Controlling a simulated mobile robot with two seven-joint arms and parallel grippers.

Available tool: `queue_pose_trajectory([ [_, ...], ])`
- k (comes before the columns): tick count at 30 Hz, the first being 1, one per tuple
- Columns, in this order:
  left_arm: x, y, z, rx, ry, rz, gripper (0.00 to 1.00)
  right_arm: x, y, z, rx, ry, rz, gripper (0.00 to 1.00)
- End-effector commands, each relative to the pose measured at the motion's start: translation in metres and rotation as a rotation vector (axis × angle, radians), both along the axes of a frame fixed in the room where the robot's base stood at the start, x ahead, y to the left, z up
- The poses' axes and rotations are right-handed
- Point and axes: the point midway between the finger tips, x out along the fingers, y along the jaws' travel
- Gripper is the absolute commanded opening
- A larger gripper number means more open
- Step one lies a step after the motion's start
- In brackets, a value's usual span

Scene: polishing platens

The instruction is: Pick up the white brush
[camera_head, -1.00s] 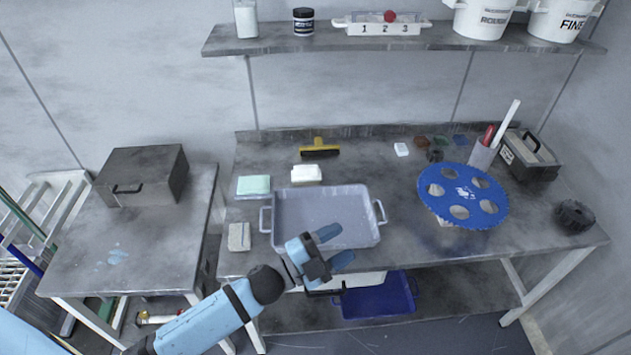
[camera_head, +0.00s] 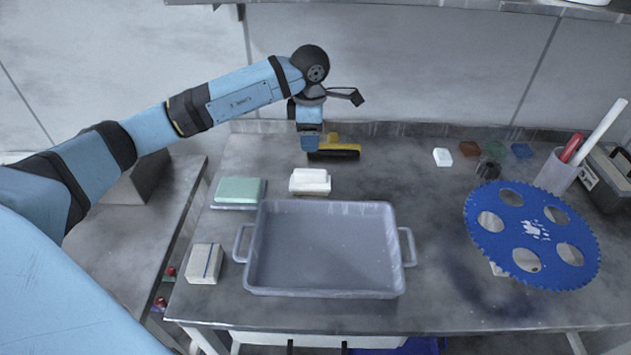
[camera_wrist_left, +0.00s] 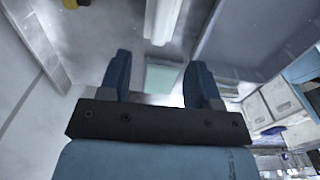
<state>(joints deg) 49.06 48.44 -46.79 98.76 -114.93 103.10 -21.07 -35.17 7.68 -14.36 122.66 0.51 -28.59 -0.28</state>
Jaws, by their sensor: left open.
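The white brush (camera_head: 310,181) lies on the workbench just behind the grey tray in the head view. It also shows as a long white shape at the top of the left wrist view (camera_wrist_left: 163,20). My left gripper (camera_head: 310,143) is open and empty, pointing down. In the head view it appears behind the white brush and covers part of the yellow-handled brush (camera_head: 343,152). In the left wrist view the white brush lies beyond my two spread fingertips (camera_wrist_left: 160,62). My right gripper is not in view.
A green pad (camera_head: 240,190) lies left of the white brush, and a beige block (camera_head: 204,263) is in front of it. The grey tray (camera_head: 325,293) fills the bench's front middle. A blue toothed disc (camera_head: 533,262) is at the right.

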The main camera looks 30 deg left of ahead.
Motion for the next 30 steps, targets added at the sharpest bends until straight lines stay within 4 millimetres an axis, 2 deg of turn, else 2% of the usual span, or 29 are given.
queue_pose_trajectory([
  [3,-0.001,-0.001,-0.027,-0.003,0.006,-0.002,0.57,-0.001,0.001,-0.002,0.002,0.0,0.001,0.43],
  [9,-0.001,-0.001,-0.062,-0.005,0.004,-0.001,0.57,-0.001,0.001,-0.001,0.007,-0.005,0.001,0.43],
  [17,-0.001,-0.002,-0.079,-0.006,0.002,-0.002,0.57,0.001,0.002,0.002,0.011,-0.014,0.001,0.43],
  [27,-0.003,-0.001,-0.124,-0.007,0.004,-0.001,0.57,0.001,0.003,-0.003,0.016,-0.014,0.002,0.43],
  [30,-0.003,-0.001,-0.127,-0.006,0.001,-0.002,0.57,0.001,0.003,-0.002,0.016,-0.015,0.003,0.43],
])
